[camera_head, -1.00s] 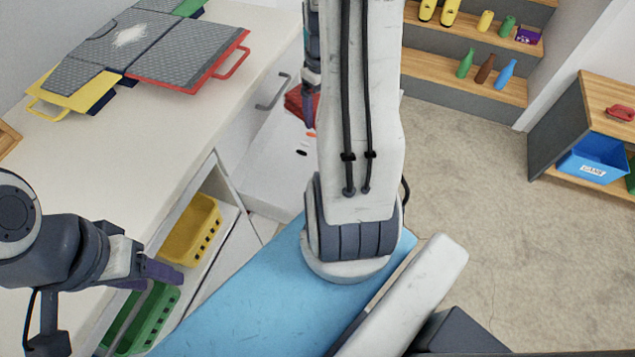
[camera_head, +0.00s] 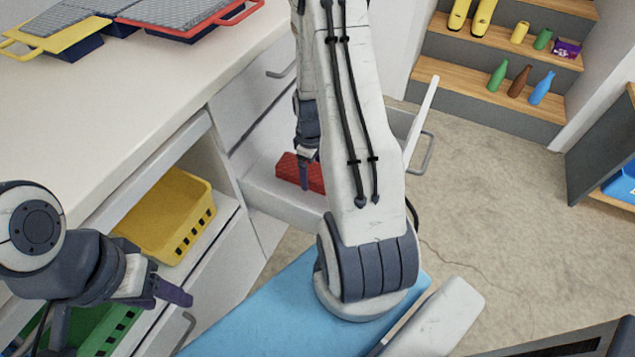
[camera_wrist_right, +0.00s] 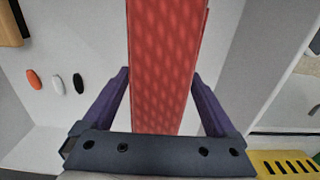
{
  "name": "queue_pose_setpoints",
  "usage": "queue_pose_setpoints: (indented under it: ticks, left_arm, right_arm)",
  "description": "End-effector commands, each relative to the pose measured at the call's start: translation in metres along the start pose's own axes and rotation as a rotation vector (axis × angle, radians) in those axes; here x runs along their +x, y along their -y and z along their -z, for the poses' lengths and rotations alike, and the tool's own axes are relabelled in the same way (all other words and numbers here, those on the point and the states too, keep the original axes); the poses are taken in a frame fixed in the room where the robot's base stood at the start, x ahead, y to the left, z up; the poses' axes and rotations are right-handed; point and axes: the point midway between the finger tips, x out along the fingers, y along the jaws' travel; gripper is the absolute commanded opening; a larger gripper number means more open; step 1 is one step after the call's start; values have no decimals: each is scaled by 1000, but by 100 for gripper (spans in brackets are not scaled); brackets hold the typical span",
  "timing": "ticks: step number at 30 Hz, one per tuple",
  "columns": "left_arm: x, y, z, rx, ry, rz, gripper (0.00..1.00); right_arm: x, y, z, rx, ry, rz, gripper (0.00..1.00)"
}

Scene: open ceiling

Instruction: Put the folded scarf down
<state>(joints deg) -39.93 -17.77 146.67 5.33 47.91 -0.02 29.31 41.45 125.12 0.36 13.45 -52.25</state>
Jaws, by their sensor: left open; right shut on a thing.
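The folded scarf is a red patterned bundle (camera_head: 292,170) in the head view, partly hidden behind my right arm. In the right wrist view the scarf (camera_wrist_right: 165,65) stands out between the two purple fingers. My right gripper (camera_head: 307,165) is shut on it, low over or inside an open white drawer (camera_head: 275,195); I cannot tell whether the scarf touches the drawer's bottom. My left gripper (camera_head: 175,291) is open and empty at the lower left, in front of the cabinet's shelves.
The white counter (camera_head: 110,110) carries grey panels with red (camera_head: 215,18) and yellow handles. A yellow basket (camera_head: 165,215) and a green basket (camera_head: 105,325) sit below it. Orange, white and black ovals (camera_wrist_right: 57,84) lie on the white surface left of the scarf. Steps (camera_head: 500,85) hold bottles.

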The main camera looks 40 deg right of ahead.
Motion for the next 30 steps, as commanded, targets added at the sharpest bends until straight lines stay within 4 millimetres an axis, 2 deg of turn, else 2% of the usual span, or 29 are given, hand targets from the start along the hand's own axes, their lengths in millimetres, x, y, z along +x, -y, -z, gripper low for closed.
queue_pose_setpoints:
  ticks: [1,7,12,24,25,26,30]
  left_arm:
    - [4,0,0,0,0,0,55]
    - [8,1,0,0,0,0,55]
    - [16,1,-1,0,0,0,55]
    - [18,1,-1,0,0,0,55]
    - [17,1,-1,0,0,0,55]
    - [17,1,-1,0,0,0,55]
    - [17,1,-1,0,0,0,55]
  right_arm:
    - [9,0,0,0,1,1,29]
    - [23,0,0,1,0,0,29]
    - [49,0,-1,1,2,2,29]
    - [54,0,0,1,0,-1,29]
    - [55,0,0,1,0,0,96]
    - [54,0,0,1,-1,-1,100]
    - [54,0,0,1,0,-1,100]
